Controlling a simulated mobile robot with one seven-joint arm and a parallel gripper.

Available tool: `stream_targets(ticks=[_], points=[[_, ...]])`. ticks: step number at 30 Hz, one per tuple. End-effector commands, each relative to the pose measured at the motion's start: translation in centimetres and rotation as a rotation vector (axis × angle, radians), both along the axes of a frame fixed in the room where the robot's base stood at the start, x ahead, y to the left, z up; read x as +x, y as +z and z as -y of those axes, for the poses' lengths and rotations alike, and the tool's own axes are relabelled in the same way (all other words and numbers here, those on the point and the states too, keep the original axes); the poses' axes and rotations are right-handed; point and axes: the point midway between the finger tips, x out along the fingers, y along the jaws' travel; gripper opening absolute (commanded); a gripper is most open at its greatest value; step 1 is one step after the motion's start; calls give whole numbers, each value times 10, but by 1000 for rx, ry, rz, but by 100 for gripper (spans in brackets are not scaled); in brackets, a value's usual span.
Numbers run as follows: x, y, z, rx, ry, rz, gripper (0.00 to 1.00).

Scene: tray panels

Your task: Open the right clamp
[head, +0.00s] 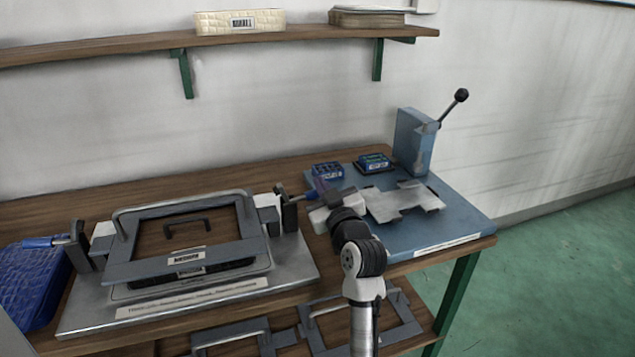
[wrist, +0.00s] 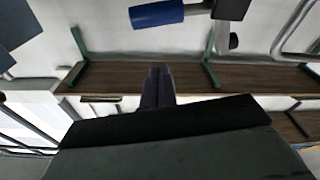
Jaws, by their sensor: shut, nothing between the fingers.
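The right clamp (head: 289,212) is a dark upright block at the right side of the metal fixture. Its blue handle (head: 304,196) lies about level and points right. The blue handle (wrist: 157,14) also shows at the top of the wrist view, with a grey clamp part (wrist: 230,9) to its right. My gripper (head: 322,187) is at the outer end of this handle in the head view. In the wrist view my gripper (wrist: 158,72) is shut and empty, with a visible gap between its fingertips and the handle. The fingers are small and partly hidden in the head view.
The fixture (head: 85,318) holds a framed tray panel (head: 120,270). The left clamp (head: 80,245) has a level blue handle. A blue press base (head: 455,222) with a lever tower (head: 412,140) stands right. A wall shelf (head: 110,47) is above; a blue bin (head: 30,285) is far left.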

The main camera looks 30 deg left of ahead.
Motion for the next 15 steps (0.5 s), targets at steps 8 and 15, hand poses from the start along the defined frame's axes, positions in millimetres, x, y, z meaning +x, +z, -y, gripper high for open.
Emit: stream_targets(ticks=[8,15], points=[[-30,-8,37,1,-1,1,0],[-37,-8,45,1,0,1,0]])
